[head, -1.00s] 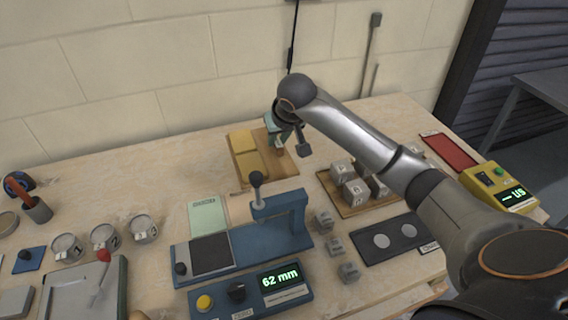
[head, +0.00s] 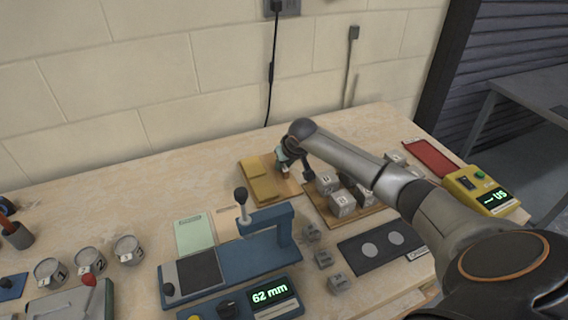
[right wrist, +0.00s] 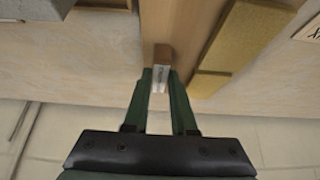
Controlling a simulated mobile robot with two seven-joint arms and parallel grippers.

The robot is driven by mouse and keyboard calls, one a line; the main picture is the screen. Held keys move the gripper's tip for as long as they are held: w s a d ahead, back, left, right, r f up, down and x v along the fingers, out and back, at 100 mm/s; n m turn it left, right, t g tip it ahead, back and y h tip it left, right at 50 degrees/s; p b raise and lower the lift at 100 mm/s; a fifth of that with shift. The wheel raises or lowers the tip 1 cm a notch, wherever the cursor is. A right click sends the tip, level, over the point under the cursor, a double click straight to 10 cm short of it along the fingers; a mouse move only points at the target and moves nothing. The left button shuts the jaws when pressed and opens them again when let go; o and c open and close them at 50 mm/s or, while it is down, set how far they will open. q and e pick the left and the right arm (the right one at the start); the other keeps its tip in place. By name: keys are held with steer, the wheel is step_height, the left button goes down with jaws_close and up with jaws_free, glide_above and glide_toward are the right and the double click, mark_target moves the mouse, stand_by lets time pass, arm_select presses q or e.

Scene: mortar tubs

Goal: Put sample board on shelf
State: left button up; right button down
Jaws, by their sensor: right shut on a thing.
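The sample board (head: 289,184) is a flat brown wooden board with yellow pads on it, at the back of the bench in the head view. In the right wrist view the board (right wrist: 176,22) runs away from my fingers, with the yellow pads to the right. My right gripper (head: 284,169) is at the board's far edge. Its fingers (right wrist: 160,82) are shut on a small wooden block with a pale label, which appears to be part of the board. The fingers partly hide it. My left gripper is not in view. I see no shelf.
A tray of grey cubes (head: 319,208) stands just right of the board. A blue press (head: 262,250) and its 62 mm display (head: 268,295) are in front. Numbered tins (head: 90,260) stand at left. The wall is close behind; bare bench (head: 190,165) lies left of the board.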

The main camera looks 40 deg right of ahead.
steer(key=c, duration=1.1)
jaws_free()
steer(key=shift+f, duration=0.1)
steer(key=o, duration=0.4)
